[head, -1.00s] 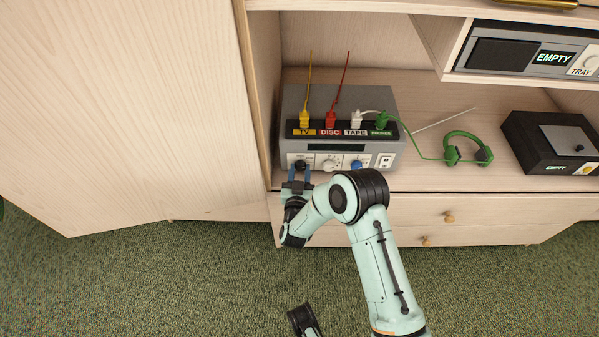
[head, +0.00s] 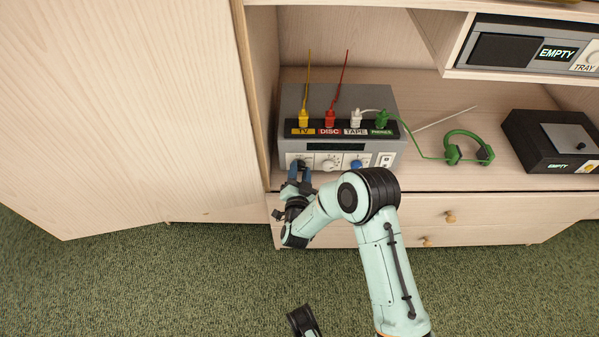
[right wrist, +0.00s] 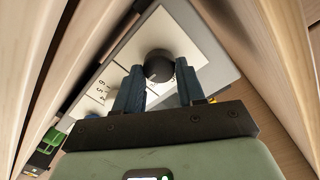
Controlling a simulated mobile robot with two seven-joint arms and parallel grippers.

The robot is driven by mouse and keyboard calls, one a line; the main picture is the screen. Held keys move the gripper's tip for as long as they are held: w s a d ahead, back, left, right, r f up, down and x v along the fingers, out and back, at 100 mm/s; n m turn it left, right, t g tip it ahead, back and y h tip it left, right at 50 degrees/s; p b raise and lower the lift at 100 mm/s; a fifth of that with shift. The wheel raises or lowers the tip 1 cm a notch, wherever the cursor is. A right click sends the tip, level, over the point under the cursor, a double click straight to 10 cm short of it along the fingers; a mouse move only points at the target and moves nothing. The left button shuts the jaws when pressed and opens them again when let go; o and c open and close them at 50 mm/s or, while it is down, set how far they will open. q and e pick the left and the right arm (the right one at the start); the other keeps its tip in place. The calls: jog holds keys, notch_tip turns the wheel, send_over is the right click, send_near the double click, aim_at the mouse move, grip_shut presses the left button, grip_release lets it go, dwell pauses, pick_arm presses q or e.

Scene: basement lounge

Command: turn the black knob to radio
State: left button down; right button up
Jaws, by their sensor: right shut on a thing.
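The grey unit (head: 290,110) stands on the cabinet shelf, with a row of controls along its lower front. Its black knob (right wrist: 158,66) shows in the right wrist view as a round dark dial on a white panel, between my fingertips. My right gripper (head: 300,172) is shut on the black knob at the panel's left end; the blue fingers (right wrist: 156,85) lie on either side of it. In the head view the fingers largely hide the knob, and its setting and labels cannot be read. My left gripper cannot be made out; only a dark piece of my body shows at the bottom edge.
Beside the knob are a white dial (head: 329,165) and a blue knob (head: 356,164). Yellow, red, white and green plugs stand on top. Green headphones (head: 468,150) and a black box (head: 550,142) lie to the right. A large wooden panel (head: 120,110) stands close on the left.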

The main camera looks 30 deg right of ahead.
jog(key=shift+f, duration=0.1)
jog(key=o, duration=1)
jog(key=shift+o, duration=0.2)
jog(key=shift+s+a, duration=0.3)
jog(key=shift+s, duration=0.1)
pick_arm(q)
jog(key=r+p, duration=0.1)
jog(key=d+r+p, duration=0.1)
jog(key=shift+s+d+r, duration=0.2)
jog(key=shift+s+r, duration=0.2)
pick_arm(e)
jog(key=v, duration=1.2)
jog(key=shift+s, duration=0.25)
jog(key=shift+a, duration=0.1)
